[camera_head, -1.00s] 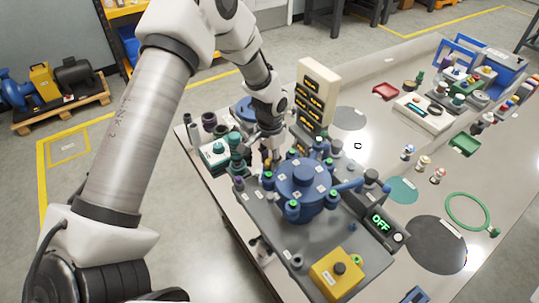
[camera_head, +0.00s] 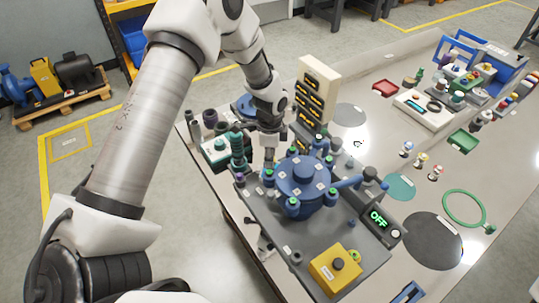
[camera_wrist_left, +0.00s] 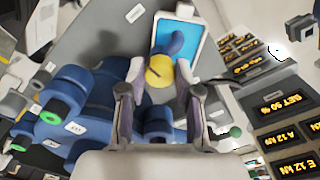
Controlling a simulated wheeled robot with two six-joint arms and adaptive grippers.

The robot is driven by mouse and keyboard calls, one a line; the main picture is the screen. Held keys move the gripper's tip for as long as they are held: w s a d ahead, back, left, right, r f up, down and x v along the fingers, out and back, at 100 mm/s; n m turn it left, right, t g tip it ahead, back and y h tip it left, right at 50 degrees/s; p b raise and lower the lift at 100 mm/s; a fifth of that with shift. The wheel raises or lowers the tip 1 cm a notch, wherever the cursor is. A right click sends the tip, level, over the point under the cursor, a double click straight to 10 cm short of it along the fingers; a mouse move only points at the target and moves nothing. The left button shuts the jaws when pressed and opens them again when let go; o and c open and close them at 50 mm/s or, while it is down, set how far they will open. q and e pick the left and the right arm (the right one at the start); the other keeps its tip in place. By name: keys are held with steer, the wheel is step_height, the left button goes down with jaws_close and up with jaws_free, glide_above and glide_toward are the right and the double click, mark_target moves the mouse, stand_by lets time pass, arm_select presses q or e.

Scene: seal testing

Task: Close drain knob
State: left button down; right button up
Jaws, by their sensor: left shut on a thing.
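The blue test vessel (camera_head: 306,184) stands on a dark grey base plate on the table, with several blue clamps around its lid. My left gripper (camera_head: 268,166) is low at the vessel's far left side, pointing down. In the left wrist view, the two fingers (camera_wrist_left: 162,92) stand on either side of a round yellow knob (camera_wrist_left: 159,71) with a dark mark across it, which I take for the drain knob. The gripper is shut on it. In the head view the knob is hidden behind the gripper and vessel. My right gripper is not in view.
A beige panel with amber displays (camera_head: 315,84) stands close behind the gripper. Green and dark fittings (camera_head: 237,150) stand to its left. A yellow button box (camera_head: 335,270) and an OFF display (camera_head: 378,219) are at the front and right. The table's right side has free room.

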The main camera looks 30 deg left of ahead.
arm_select(q)
steer(key=shift+f+m, duration=0.1)
steer(key=shift+m, duration=0.4)
steer(key=shift+s+d, duration=0.1)
steer(key=c, duration=1.1)
jaws_free()
steer(key=shift+w+d, duration=0.1)
steer(key=shift+w, duration=0.1)
step_height(320, 180, up, 12)
